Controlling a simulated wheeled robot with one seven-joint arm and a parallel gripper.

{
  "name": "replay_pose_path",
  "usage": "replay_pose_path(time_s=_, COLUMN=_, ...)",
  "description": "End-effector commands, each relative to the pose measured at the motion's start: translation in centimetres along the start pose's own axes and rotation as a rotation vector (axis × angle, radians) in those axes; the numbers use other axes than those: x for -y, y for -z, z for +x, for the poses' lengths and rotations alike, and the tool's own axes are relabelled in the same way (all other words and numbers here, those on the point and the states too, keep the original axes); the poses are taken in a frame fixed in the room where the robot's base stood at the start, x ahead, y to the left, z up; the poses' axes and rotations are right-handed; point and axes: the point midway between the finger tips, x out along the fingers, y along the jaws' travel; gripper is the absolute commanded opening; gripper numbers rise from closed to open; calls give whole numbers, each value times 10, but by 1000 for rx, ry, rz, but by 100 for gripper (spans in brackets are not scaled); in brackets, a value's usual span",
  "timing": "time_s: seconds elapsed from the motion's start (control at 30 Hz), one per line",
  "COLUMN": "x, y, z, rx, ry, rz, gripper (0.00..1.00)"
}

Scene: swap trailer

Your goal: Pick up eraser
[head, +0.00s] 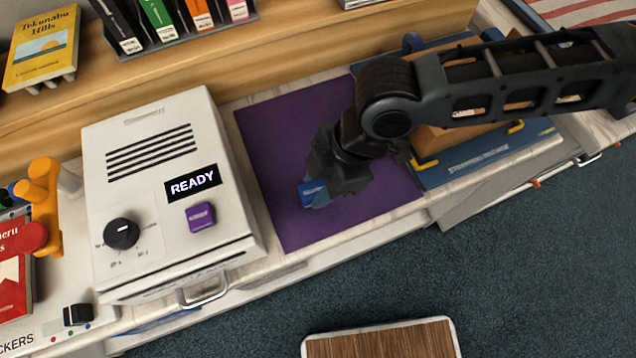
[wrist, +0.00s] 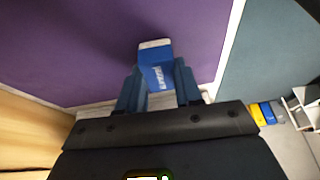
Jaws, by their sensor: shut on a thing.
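The eraser is a small block with a blue sleeve and a white end. In the wrist view the eraser (wrist: 158,66) sits between the two blue fingers of my gripper (wrist: 159,84), which is shut on it. In the head view the blue of the eraser (head: 312,192) shows at the tip of my gripper (head: 318,188), over the purple mat (head: 275,150). The rest of it is hidden by the gripper. I cannot tell from these frames whether the eraser touches the mat or is lifted.
A white machine (head: 150,240) with a READY display and purple button stands left of the mat. A blue strapping machine (head: 480,165) with a brown box is at the right, partly under my arm. A shelf (head: 300,40) runs behind. A wooden-topped piece (head: 385,340) stands at the front.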

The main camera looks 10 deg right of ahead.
Motion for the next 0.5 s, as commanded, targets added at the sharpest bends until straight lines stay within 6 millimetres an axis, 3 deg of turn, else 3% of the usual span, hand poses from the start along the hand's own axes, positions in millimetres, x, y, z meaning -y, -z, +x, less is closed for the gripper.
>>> replay_pose_path(time_s=0.17, x=0, y=4, z=-9, rx=-2, ry=-1, rz=0, gripper=5)
replay_pose_path(time_s=0.37, x=-1, y=16, z=-38, rx=-2, ry=-3, rz=-2, gripper=5)
replay_pose_path(time_s=0.5, x=22, y=-3, z=-65, rx=-1, ry=-4, rz=2, gripper=5)
